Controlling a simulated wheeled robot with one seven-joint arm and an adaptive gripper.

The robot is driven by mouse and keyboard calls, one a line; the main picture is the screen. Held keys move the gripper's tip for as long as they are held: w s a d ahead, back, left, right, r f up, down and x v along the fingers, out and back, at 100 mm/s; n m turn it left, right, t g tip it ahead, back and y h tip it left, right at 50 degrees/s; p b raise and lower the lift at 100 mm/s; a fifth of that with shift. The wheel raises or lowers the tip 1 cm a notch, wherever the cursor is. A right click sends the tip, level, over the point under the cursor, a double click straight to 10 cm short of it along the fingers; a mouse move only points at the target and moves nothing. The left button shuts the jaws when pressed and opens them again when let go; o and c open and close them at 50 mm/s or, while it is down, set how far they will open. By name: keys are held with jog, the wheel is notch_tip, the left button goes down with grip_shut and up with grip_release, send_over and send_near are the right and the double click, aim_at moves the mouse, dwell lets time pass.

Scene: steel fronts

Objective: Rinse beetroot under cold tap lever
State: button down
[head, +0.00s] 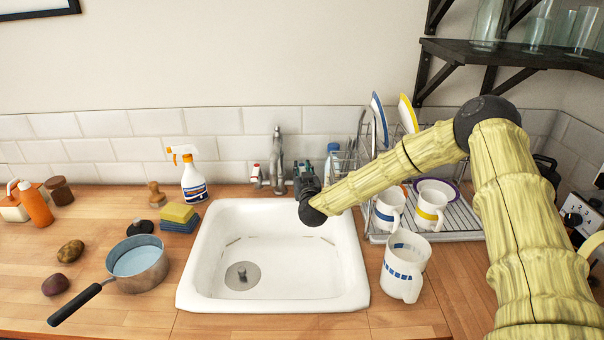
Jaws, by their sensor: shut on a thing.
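The beetroot (55,284) is a dark purple-red lump lying on the wooden counter at the far left, beside the pan handle. The grey metal tap (277,158) stands behind the white sink (190,290). A lever with a red mark (256,170) shows on its left side. My gripper (301,171) is at the tap's right side, shut on the cold tap lever, which it mostly hides. No water stream shows under the spout, and the sink basin looks empty around its drain (242,275).
A saucepan of water (140,262), a brown potato (70,251), sponges (180,215) and a spray bottle (192,180) stand left of the sink. A jug (404,268), mugs (388,210) and a dish rack (465,222) crowd the right. Space above the basin is free.

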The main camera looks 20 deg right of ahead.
jog(key=c, duration=1.3)
grip_release()
jog(key=shift+d, duration=0.1)
jog(key=s, duration=0.4)
jog(key=s+a, duration=0.1)
jog(key=s, duration=0.7)
jog(key=shift+a, duration=0.4)
jog(key=shift+w, duration=0.1)
